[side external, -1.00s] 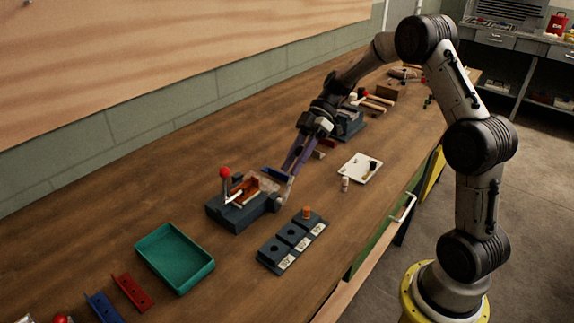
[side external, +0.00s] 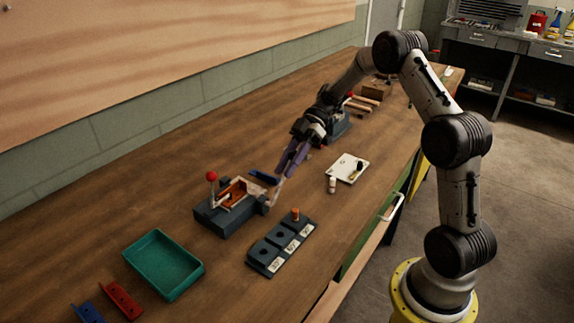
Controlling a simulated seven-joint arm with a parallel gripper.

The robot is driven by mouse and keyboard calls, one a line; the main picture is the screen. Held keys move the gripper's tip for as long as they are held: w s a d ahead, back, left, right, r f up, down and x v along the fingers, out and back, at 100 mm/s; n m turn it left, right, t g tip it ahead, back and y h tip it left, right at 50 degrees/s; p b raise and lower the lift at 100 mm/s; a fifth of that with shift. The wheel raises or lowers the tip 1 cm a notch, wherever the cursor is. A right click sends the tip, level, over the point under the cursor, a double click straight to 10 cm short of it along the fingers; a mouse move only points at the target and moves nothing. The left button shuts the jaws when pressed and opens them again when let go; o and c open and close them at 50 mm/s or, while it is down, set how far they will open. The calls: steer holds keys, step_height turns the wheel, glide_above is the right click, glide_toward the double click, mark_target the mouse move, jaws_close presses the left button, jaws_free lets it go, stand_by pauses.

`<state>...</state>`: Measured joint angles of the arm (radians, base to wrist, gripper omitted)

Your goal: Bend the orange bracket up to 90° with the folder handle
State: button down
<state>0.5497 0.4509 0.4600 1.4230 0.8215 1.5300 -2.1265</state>
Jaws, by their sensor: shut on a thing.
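The folder (side external: 230,217) is a dark blue-grey block on the bench, left of centre in the side view. The orange bracket (side external: 236,190) sits in its top; its exact bend angle is too small to read. A red-knobbed lever (side external: 212,178) stands upright at the folder's left end.
A dark block with several holes (side external: 265,258) stands in front of the folder. A green tray (side external: 157,284), red bracket (side external: 122,300) and blue bracket (side external: 88,312) lie left. A blue piece (side external: 263,177) lies behind the folder. A white board (side external: 343,165) and small bottle (side external: 332,185) are right.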

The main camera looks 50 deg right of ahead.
steer(key=c, duration=0.6)
jaws_free()
steer(key=v, duration=1.3)
steer(key=shift+d+r, duration=0.25)
steer(key=shift+d, duration=0.1)
